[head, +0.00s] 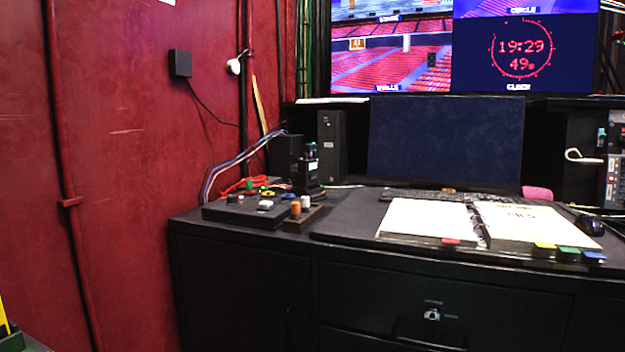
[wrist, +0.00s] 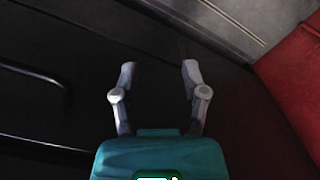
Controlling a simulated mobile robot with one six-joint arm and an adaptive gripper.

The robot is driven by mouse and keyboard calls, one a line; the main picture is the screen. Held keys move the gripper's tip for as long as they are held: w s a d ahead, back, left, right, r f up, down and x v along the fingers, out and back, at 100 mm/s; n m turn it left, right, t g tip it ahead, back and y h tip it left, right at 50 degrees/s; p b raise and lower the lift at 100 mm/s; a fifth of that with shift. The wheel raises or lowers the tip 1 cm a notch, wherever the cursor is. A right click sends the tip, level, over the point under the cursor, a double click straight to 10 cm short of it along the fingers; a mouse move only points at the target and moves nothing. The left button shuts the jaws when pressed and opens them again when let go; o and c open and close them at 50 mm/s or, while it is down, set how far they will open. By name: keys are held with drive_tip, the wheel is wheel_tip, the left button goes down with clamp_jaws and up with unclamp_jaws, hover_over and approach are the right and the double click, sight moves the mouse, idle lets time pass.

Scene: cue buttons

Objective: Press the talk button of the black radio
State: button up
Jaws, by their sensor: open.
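A small black radio (head: 312,166) stands upright among black boxes at the back left of the desk, in the head view. Its face is small and its talk button cannot be made out. My gripper (wrist: 157,68) shows in the wrist view with its two grey fingers apart and nothing between them. Dark panels lie beyond the fingers, and the radio is not in that view. My gripper does not show in the head view.
The desk (head: 350,236) carries a black control box (head: 248,211), a small block with orange and white knobs (head: 302,215), an open binder (head: 428,219), a keyboard (head: 425,196) and a dark monitor (head: 445,140). Cables run behind the radio. A red wall (head: 120,150) borders the left.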

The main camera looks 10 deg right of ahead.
drive_tip(key=shift+c, duration=0.2)
clamp_jaws()
idle(1.3)
